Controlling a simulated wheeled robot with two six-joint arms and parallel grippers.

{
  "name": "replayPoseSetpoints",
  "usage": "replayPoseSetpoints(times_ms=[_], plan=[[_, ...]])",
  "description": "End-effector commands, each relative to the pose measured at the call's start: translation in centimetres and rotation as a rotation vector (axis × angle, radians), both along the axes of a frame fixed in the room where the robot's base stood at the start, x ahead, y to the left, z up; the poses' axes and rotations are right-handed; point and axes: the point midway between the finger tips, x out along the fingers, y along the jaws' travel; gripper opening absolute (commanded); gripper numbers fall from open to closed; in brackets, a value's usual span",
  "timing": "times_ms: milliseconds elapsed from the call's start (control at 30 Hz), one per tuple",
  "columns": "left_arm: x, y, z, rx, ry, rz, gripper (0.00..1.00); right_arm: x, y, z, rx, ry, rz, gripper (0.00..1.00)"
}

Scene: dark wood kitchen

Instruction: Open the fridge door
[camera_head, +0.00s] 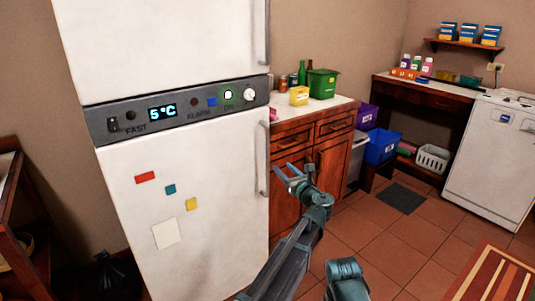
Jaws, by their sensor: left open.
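The white fridge (200,215) stands at the left, with a grey control panel (180,115) reading 5°C between its upper door (160,45) and lower door (125,215). Both doors look shut. A vertical handle (262,165) is on the right edge of the lower door, and another handle (263,35) is on the upper door. My left gripper (286,170) is open and empty, just right of the lower handle in the picture. I cannot tell the depth gap between them. My right gripper is not in view.
A wooden cabinet (290,205) with a pale counter stands right of the fridge. Blue and purple bins (382,145) are further right, before a white dishwasher (492,160).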

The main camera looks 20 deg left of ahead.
Motion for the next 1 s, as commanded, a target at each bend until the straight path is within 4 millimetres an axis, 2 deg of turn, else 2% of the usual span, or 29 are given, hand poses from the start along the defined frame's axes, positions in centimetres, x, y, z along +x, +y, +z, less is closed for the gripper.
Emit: replayPoseSetpoints(times_ms=[167, 600, 800, 1000], plan=[[1.7, 1.5, 0.0, -0.003, -0.001, 0.004, 0.52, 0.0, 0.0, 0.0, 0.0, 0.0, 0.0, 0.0], [8.2, 7.0, -0.1, -0.005, -0.002, 0.004, 0.52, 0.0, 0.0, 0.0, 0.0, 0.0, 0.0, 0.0], [9.8, 8.5, -0.1, -0.005, -0.002, 0.003, 0.52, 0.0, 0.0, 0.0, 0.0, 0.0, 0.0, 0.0], [10.3, 9.0, -0.1, -0.005, -0.002, 0.002, 0.52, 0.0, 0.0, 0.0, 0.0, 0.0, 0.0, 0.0]])
